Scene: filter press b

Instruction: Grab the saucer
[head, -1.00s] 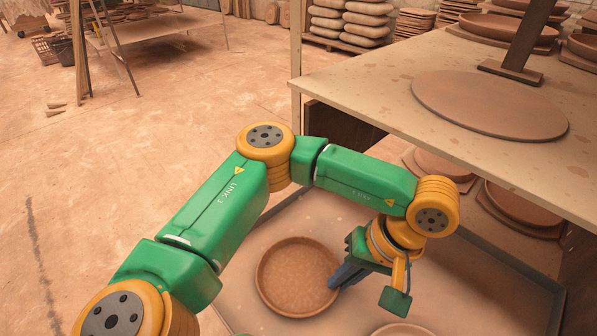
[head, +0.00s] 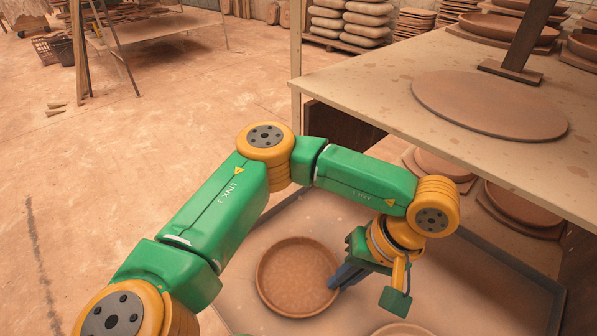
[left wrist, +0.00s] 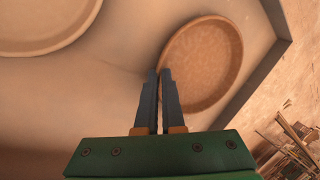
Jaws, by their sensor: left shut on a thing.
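The saucer (head: 297,275) is a round, shallow terracotta dish with a raised rim. It lies on the pale lower surface, left of my left gripper in the head view. My left gripper (head: 340,280) is at the saucer's right rim, its dark fingers close together and shut on that rim. In the left wrist view the saucer (left wrist: 203,62) lies ahead and to the right, with the fingertips (left wrist: 160,75) meeting its near rim. My right gripper is in neither view.
A second round dish (head: 403,330) is partly cut off at the bottom edge. The upper tabletop (head: 370,90) carries a flat clay disc (head: 490,104) and overhangs more dishes (head: 520,205) at the right. Open floor (head: 150,160) lies to the left.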

